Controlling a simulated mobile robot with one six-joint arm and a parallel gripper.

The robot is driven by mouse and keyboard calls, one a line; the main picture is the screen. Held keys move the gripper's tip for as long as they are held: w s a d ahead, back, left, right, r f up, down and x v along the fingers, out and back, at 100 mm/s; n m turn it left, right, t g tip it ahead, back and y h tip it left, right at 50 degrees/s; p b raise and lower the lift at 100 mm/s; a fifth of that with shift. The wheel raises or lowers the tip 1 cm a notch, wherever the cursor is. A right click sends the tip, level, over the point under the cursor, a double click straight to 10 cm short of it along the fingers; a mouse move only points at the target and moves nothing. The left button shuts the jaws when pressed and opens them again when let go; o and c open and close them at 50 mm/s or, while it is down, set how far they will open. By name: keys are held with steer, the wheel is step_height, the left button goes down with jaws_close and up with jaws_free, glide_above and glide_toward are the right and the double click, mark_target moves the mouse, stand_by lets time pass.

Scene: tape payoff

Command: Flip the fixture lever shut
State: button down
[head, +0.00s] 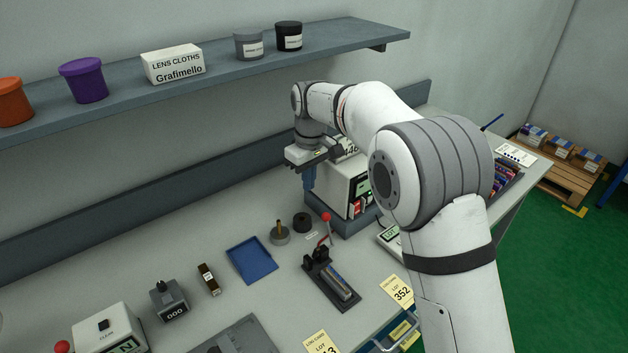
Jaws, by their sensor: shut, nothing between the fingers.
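The fixture (332,279) is a dark base on the bench with a pale strip-like part lying along it. Its lever (327,229) stands upright at the back end and is topped by a red ball knob. My gripper (309,187) is shut and empty. It points down in front of the white box-shaped machine, up and behind the lever in the picture, apart from it. My arm reaches over from the right and covers part of the machine.
The white machine (340,188) stands close to my gripper. A blue tray (251,260), a spindle with a post (280,236) and a dark roll (302,222) lie left of the fixture. A shelf (215,78) with tubs runs above. Yellow lot cards (397,291) lie near the front edge.

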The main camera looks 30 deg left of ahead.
steer(key=s+d+f+p, duration=0.1)
steer(key=d+f+p, duration=0.1)
steer(key=f, duration=0.4)
steer(key=shift+s+d, duration=0.3)
steer(key=shift+d, duration=0.4)
